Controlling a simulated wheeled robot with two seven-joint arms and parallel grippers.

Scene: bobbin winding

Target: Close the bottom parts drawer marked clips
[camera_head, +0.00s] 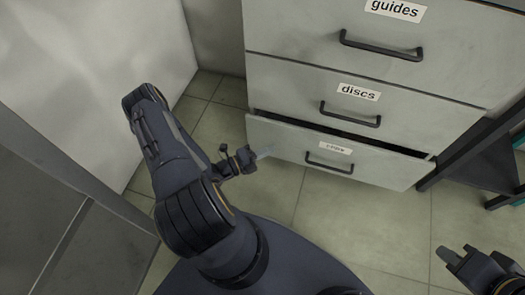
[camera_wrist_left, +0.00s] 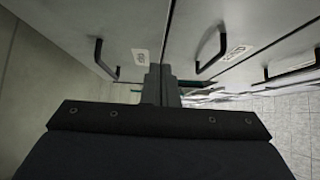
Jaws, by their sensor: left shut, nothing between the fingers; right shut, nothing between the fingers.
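The bottom drawer (camera_head: 300,152) has a small label, too blurred to read surely, and a black bar handle (camera_head: 330,163). It stands slightly open, with a dark gap above its front. My left gripper (camera_head: 266,152) is shut and empty, close to the left part of that front; I cannot tell whether it touches. In the left wrist view its closed fingers (camera_wrist_left: 160,82) point towards the drawer fronts, near the seam between two of them. My right gripper (camera_head: 457,256) is shut and empty at the lower right, away from the cabinet.
Above are the drawer marked discs (camera_head: 290,95) and the drawer marked guides (camera_head: 300,32), both looking closed. A dark frame (camera_head: 470,155) stands right of the cabinet. A grey panel (camera_head: 50,220) is at the left. Tiled floor (camera_head: 380,225) before the drawer is clear.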

